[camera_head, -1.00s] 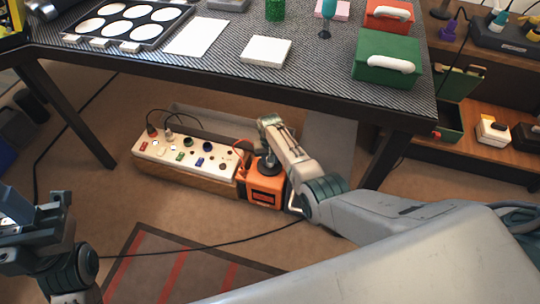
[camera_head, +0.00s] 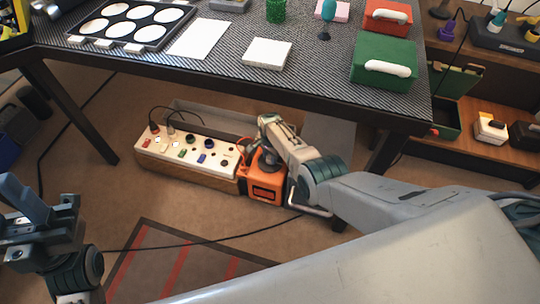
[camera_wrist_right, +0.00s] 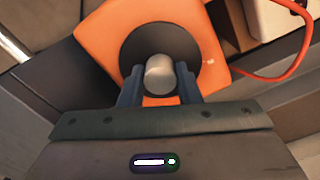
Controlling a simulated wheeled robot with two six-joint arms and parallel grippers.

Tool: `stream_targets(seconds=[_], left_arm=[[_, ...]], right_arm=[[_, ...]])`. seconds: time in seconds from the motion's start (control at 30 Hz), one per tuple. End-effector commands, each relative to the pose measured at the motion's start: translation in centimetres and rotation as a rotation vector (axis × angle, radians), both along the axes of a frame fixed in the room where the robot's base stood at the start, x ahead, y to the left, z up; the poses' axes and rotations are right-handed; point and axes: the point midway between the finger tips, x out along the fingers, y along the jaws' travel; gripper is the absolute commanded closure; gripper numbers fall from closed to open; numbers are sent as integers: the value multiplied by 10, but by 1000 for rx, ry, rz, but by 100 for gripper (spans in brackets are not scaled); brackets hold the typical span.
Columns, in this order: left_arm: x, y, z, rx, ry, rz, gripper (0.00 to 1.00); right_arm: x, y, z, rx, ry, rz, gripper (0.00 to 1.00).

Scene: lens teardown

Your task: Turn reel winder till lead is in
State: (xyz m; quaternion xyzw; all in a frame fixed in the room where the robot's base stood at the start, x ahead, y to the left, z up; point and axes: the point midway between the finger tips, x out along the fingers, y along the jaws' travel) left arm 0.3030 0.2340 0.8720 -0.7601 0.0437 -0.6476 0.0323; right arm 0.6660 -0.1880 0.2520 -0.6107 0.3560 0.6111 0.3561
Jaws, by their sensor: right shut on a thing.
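The reel winder is an orange box (camera_head: 266,187) on the floor under the table, at the right end of a socket panel. In the right wrist view its orange face (camera_wrist_right: 100,38) carries a black disc (camera_wrist_right: 142,42) with a pale round knob (camera_wrist_right: 159,73). My right gripper (camera_wrist_right: 158,86) is shut on this knob, one finger on each side. In the head view my right arm hides part of the winder's top. A black lead (camera_head: 215,242) lies across the floor towards the winder. My left gripper (camera_head: 35,225) is at the lower left, away from the winder; its jaw gap is unclear.
The long socket panel (camera_head: 185,152) with plugs stands beside the winder. An orange cord (camera_wrist_right: 255,78) runs from the winder's side. The table (camera_head: 225,62) overhangs behind, with dark legs on both sides. A striped mat (camera_head: 190,265) lies in front.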

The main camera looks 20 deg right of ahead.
Motion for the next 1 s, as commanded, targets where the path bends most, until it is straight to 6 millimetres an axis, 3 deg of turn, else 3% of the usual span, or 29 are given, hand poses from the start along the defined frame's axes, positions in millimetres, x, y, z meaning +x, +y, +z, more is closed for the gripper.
stream_targets(seconds=[0.33,0.87,0.9,1.0], left_arm=[[0,0,1,0,1,0,64],[1,0,0,1,4,0,64],[1,0,0,1,5,0,64],[1,0,0,1,5,0,64]], right_arm=[[1,-1,1,-1,-2,-139,93],[1,-1,1,-2,-2,-163,93],[1,-1,1,-2,-2,-162,66],[1,-1,0,-2,-2,-162,48]])
